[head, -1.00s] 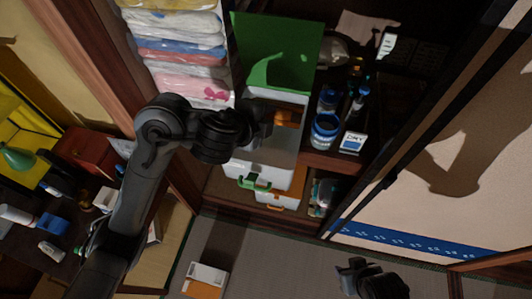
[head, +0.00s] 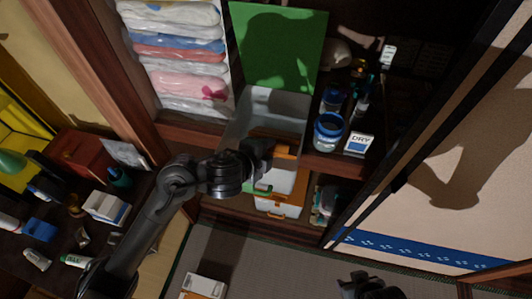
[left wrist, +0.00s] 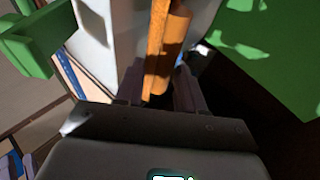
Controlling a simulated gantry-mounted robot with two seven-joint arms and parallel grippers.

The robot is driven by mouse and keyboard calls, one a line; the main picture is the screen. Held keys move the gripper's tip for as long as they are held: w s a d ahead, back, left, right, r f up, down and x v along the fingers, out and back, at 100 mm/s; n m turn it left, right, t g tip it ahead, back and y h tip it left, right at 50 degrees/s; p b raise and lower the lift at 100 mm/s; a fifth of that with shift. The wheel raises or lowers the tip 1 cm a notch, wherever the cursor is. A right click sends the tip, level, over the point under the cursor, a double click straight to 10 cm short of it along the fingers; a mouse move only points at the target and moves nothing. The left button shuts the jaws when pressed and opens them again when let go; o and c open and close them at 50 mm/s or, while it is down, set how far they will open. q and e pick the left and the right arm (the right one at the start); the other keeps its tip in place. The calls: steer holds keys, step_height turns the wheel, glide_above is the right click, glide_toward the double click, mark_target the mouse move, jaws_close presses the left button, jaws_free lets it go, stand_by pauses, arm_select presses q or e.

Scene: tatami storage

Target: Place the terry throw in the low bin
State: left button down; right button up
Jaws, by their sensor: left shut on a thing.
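My left gripper (head: 264,148) is shut on an orange thing (head: 286,153), which I take for the terry throw. In the left wrist view the orange thing (left wrist: 165,55) stands as a narrow folded strip between the fingers (left wrist: 155,90). In the head view it is at the near edge of an open pale bin (head: 268,104) with a raised green lid (head: 277,48). Contact with the bin is unclear. A white box with an orange latch (head: 280,209) sits lower down. My right gripper (head: 356,281) is at the bottom edge, its jaws unclear.
Bagged folded textiles (head: 185,60) are stacked left of the bin. A blue jar (head: 330,130) and a DRY box (head: 358,145) stand close on its right. A desk with small items lies at far left. The floor (head: 260,255) in front is mostly clear.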

arm_select(q)
steer(key=shift+f, duration=0.1)
steer(key=c, duration=0.7)
jaws_free()
steer(key=p+v, duration=0.6)
steer(key=v, duration=0.6)
steer(key=s+a+f+n+g+y, duration=0.1)
steer(key=s+a+f+n+g, duration=0.1)
steer(key=s+a+f+n, duration=0.3)
steer(key=s+a+f+n+g+y, duration=0.2)
steer(key=s+a+f+n, duration=0.4)
steer(key=s+f+n, duration=0.1)
steer(key=s+a+f+n+g+y, duration=0.2)
steer(key=s+a+f+n, duration=0.3)
steer(key=s+f+n, duration=0.2)
steer(key=shift+s+a+n, duration=0.15)
steer(key=shift+s+n, duration=0.1)
steer(key=shift+s, duration=0.2)
steer(key=shift+s+a+n, duration=0.2)
steer(key=shift+s+n, duration=0.05)
steer(key=shift+s, duration=0.2)
